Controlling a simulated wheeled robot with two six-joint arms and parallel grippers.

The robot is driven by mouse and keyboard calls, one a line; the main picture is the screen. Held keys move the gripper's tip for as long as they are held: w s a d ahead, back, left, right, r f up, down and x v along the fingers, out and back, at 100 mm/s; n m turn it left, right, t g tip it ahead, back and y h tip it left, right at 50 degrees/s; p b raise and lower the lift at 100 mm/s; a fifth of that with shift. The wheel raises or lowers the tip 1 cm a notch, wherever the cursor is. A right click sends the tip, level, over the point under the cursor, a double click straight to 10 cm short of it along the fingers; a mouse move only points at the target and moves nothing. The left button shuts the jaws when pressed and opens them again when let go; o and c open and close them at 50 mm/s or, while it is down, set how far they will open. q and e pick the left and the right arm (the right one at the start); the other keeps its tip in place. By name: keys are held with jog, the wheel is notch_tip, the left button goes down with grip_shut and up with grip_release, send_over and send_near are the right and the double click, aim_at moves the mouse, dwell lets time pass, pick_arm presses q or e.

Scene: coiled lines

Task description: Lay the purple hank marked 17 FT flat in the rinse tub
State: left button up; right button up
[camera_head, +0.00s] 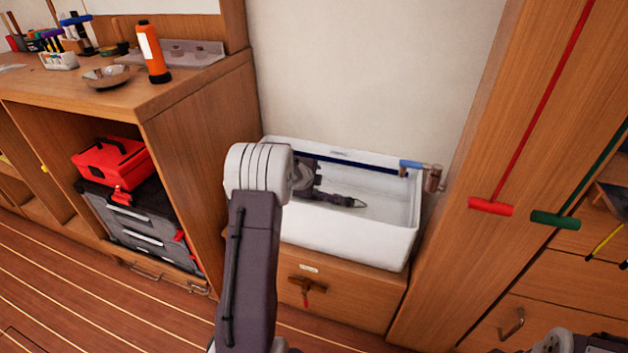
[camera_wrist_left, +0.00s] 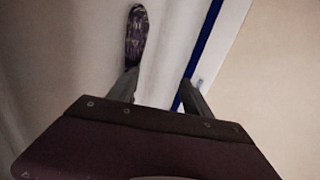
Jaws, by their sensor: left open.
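The rinse tub (camera_head: 388,237) is a white basin on a low wooden cabinet, with a blue band along its inner back edge. My left arm reaches over it, and my left gripper (camera_head: 350,202) is inside the tub's outline. In the left wrist view the two fingers (camera_wrist_left: 160,80) stand apart with nothing between them. A dark purple, mottled hank (camera_wrist_left: 136,38) lies just beyond the left fingertip, against a pale tub surface. Its 17 FT mark cannot be read. In the head view I cannot tell it from the dark gripper. My right gripper is out of view.
A tap (camera_head: 432,178) stands at the tub's right end. A wooden cabinet with an orange flashlight (camera_head: 153,52) and a red toolbox (camera_head: 112,163) is on the left. Red (camera_head: 490,206) and green (camera_head: 555,219) T-handled lines hang at the right.

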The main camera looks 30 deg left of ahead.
pick_arm(q)
jog(key=d+r, duration=0.8)
jog(key=d, duration=0.3)
jog(key=shift+w+d+r+b, duration=0.35)
jog(key=shift+w+b, duration=0.05)
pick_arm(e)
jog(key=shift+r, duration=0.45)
